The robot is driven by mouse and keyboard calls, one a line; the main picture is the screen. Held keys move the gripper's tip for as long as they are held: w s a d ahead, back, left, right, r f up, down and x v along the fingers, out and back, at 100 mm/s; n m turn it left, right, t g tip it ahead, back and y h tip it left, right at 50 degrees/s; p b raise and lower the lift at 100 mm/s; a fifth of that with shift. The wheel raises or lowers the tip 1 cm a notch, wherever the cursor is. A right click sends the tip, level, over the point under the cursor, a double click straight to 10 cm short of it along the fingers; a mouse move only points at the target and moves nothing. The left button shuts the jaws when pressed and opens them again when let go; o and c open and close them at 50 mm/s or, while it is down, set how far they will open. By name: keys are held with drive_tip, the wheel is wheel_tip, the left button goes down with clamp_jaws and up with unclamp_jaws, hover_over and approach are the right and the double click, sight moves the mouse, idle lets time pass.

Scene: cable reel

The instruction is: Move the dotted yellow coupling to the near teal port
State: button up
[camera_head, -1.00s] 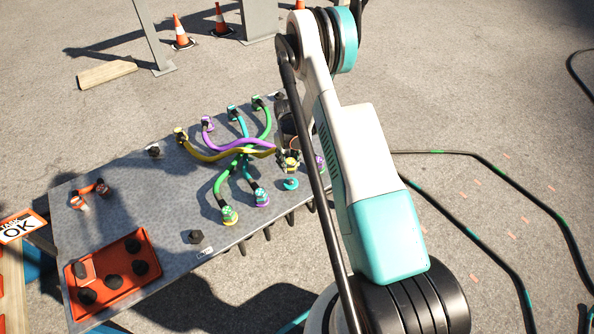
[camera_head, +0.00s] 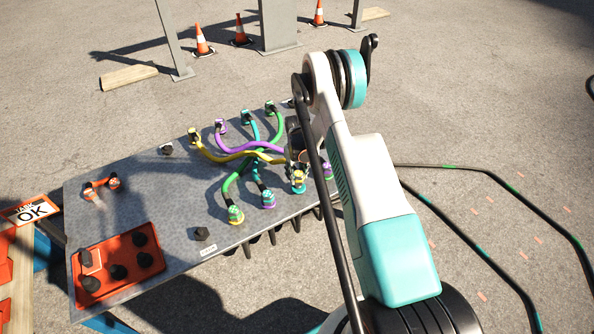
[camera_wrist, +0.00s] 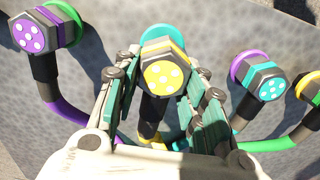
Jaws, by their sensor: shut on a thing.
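The dotted yellow coupling (camera_wrist: 165,76), with a dark hex body and yellow dots face, is between my gripper's fingers (camera_wrist: 163,98) in the wrist view. My gripper is shut on it. In the head view the yellow coupling (camera_head: 298,176) sits right over the near teal port (camera_head: 299,188) at the table's near edge. The teal port's ring (camera_wrist: 160,33) shows behind the coupling in the wrist view, partly covered. I cannot tell whether the coupling is fully seated. Its yellow cable (camera_head: 214,156) runs back across the table. My arm hides part of the gripper in the head view.
A purple dotted coupling (camera_wrist: 42,36) and a teal dotted coupling (camera_wrist: 268,86) stand close on either side. A green coupling (camera_head: 236,214) is farther along the near edge. Purple, teal and green cables cross mid-table. An orange tray (camera_head: 150,270) lies at the left.

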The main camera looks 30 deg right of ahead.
drive_tip(key=shift+f, duration=1.05)
drive_tip(key=shift+f, duration=0.45)
drive_tip(key=o, duration=1.2)
drive_tip(key=shift+o, duration=0.2)
wheel_tip(320, 180, up, 12)
